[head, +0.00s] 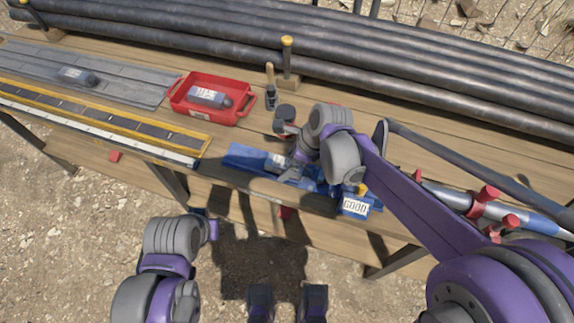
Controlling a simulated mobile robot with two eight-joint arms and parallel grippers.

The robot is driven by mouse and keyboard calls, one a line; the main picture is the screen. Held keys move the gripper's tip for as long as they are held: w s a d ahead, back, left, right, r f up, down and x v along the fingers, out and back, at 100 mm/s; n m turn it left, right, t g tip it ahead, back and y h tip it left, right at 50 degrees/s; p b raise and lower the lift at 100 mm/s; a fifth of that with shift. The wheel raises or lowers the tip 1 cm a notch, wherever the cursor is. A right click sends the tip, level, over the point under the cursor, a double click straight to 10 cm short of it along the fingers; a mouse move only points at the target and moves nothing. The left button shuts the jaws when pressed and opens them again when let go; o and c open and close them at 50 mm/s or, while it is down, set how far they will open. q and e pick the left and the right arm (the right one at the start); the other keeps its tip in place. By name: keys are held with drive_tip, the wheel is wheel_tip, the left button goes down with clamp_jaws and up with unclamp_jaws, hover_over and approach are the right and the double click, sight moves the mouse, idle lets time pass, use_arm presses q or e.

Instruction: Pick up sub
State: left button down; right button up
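A grey cylindrical sub with a white label (207,96) lies in the red tray (245,109). A similar grey piece (77,76) lies on the grey ribbed mat (125,82) at the left. My own wrist partly covers the gripper and the middle of that tray. I cannot tell whether its fingers are open or what lies between them.
Thick dark pipes (400,68) run along the back of the wooden bench (330,97). A hammer (270,86) and a yellow-topped post (287,58) stand behind the trays. A long yellow-edged strip (150,131) lies at the front left. A blue-and-red tool (482,206) lies at the right.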

clamp_jaws()
idle(0.5)
